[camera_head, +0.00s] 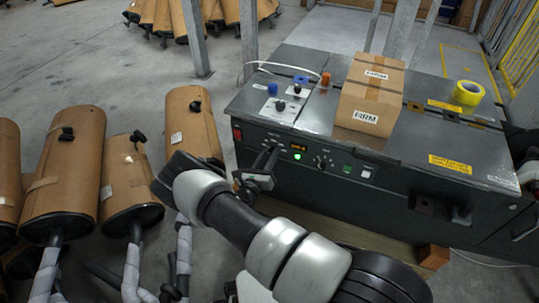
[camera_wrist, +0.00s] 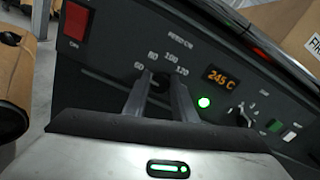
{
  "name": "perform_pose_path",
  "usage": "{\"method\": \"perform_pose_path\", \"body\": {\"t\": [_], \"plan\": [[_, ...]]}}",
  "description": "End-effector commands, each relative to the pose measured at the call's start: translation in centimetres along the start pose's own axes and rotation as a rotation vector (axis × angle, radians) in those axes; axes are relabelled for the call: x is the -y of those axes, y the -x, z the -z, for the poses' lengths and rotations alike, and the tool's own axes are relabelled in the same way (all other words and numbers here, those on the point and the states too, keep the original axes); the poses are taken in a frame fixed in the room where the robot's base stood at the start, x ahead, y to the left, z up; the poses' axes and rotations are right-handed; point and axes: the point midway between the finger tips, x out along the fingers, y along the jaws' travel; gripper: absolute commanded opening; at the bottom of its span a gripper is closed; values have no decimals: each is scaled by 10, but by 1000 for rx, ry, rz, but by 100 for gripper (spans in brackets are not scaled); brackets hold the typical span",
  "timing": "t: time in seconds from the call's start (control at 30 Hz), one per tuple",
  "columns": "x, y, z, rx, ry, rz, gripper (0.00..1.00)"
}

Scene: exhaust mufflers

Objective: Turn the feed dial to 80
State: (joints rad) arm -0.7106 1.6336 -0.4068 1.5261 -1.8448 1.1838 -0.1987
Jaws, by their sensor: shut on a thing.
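The feed dial (camera_wrist: 160,80) is on the dark front panel of the machine, under a scale reading 60, 80, 100 and 120 in the wrist view. My gripper (camera_wrist: 157,88) is shut on the dial, one finger on each side. The fingers cover most of the knob, and I cannot tell which number its pointer marks. In the head view my gripper (camera_head: 268,160) reaches the left part of the panel and hides the dial.
The panel also has a red switch (camera_wrist: 76,22), an orange display (camera_wrist: 220,78) reading 245 C, a lit green lamp (camera_wrist: 204,102) and a second knob (camera_wrist: 247,115). A cardboard box (camera_head: 370,95) and yellow tape (camera_head: 468,92) sit on top. Mufflers (camera_head: 65,175) stand at left.

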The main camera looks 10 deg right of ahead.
Motion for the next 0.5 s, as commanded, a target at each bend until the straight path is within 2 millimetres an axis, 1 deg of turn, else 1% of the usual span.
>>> {"method": "perform_pose_path", "body": {"t": [0.27,0.5], "plan": [[1,0,-1,1,-131,0,2],[1,0,-1,1,-325,-1,2]]}}
